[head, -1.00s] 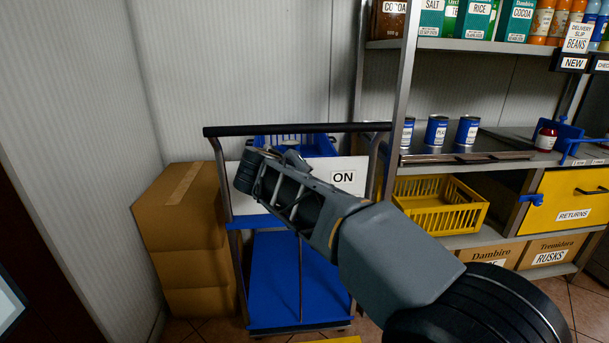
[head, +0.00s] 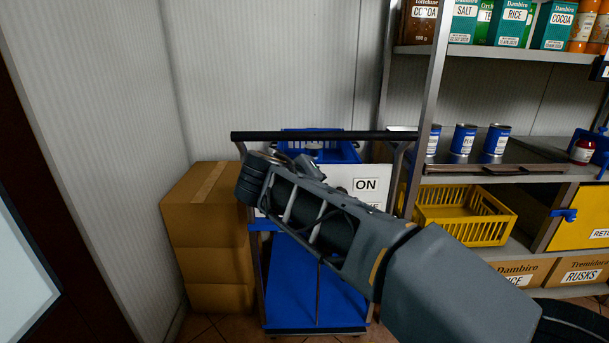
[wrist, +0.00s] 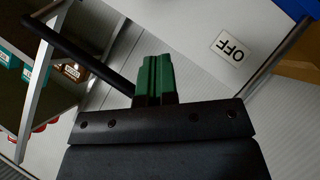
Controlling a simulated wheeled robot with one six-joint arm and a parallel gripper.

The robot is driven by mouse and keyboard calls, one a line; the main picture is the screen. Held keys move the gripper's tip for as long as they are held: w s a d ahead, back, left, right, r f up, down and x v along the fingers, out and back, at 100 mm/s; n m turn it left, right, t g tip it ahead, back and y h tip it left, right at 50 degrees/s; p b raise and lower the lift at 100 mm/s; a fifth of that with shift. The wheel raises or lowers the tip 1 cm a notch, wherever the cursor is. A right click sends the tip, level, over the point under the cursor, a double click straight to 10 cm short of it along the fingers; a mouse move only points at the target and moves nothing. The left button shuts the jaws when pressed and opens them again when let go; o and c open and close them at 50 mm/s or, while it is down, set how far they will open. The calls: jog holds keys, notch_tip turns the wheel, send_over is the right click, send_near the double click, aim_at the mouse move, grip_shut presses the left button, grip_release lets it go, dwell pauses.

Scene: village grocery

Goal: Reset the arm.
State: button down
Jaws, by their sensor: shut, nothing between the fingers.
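My arm reaches across the head view from the lower right, in front of a blue trolley (head: 314,278). Its far links hide part of the trolley's white panel. My gripper (wrist: 157,68) shows in the wrist view with its two green fingertips together and nothing between them. I cannot make out the fingers in the head view. In the wrist view a white surface with an OFF label (wrist: 231,46) lies beyond the fingers, and a dark bar runs diagonally to their left.
Stacked cardboard boxes (head: 208,240) stand left of the trolley. A blue basket (head: 345,152) shows behind the trolley's handle. To the right, a shelf unit (head: 424,110) holds blue cans (head: 463,141), a yellow crate (head: 463,228) and cartons. The wall at upper left is bare.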

jog(key=s+d+r+m+g+y+p, duration=0.1)
jog(key=s+d+r+g+y+p, duration=0.1)
jog(key=s+p, duration=0.4)
jog(key=s+d+r+m+g+y+p, duration=0.1)
jog(key=s+d+r+p, duration=0.4)
jog(key=p, duration=1)
jog(key=s+d+r+m+g+y+p, duration=0.1)
jog(key=s+d+r+g+y+p, duration=0.2)
jog(key=s+p, duration=0.5)
jog(key=shift+d+r+m+g+p, duration=0.3)
jog(key=shift+d+g+p, duration=0.55)
jog(key=shift+p, duration=0.45)
jog(key=shift+d, duration=0.1)
